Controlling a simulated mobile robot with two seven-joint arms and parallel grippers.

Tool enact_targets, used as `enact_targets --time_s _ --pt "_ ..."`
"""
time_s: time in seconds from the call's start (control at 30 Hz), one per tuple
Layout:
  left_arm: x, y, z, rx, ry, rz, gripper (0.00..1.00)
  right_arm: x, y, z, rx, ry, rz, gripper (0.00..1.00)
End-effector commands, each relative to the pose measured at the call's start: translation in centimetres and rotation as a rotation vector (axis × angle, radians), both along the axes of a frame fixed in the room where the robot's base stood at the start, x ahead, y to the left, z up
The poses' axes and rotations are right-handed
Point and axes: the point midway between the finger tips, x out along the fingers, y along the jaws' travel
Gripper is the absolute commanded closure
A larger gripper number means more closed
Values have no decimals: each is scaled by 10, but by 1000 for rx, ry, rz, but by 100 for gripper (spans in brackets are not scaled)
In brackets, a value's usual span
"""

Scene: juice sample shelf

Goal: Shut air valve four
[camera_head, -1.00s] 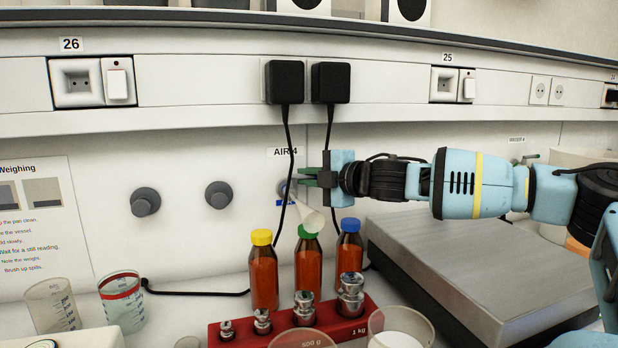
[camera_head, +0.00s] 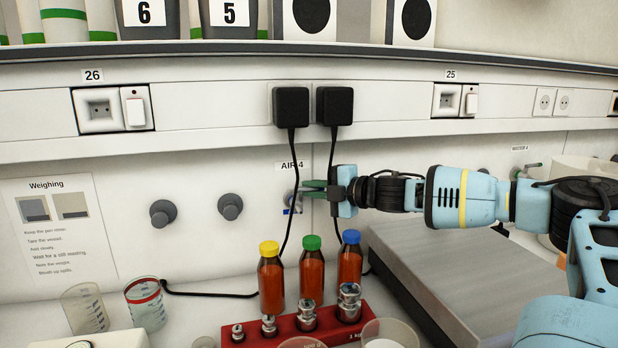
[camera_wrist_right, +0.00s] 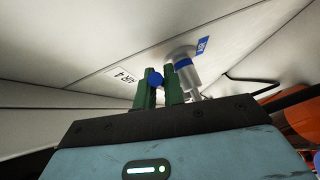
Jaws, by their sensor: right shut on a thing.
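The label AIR 4 (camera_head: 289,166) is on the white wall panel, and the air valve sits just below it, mostly hidden by my fingers in the head view. In the right wrist view the air valve (camera_wrist_right: 188,76) has a pale grey body with a blue ring. A blue knob end (camera_wrist_right: 155,79) shows between my green fingers. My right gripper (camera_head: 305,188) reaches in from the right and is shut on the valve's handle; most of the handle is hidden. My left gripper is not in view.
Bottles with yellow (camera_head: 269,248), green (camera_head: 312,242) and blue (camera_head: 351,237) caps stand just below the gripper, behind a red weight block (camera_head: 283,333). Two black plugs (camera_head: 291,106) hang cables beside the valve. A grey flat-topped unit (camera_head: 460,275) lies below my right arm.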

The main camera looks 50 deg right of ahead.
Motion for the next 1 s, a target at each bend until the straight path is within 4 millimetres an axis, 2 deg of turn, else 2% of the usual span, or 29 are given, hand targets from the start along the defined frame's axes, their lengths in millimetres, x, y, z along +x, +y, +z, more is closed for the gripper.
enact_targets --time_s 0.23,0.57,0.6,0.73,1.0 --pt "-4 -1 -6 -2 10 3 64 1 -1 -2 -2 2 61 100" --pt "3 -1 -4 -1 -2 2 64 1 -1 0 -1 1 67 100" --pt "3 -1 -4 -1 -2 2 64 1 0 0 -1 1 67 84" --pt "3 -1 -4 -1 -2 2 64 1 0 0 0 0 68 68" --pt "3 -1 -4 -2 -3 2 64 0 1 0 1 -1 70 68"
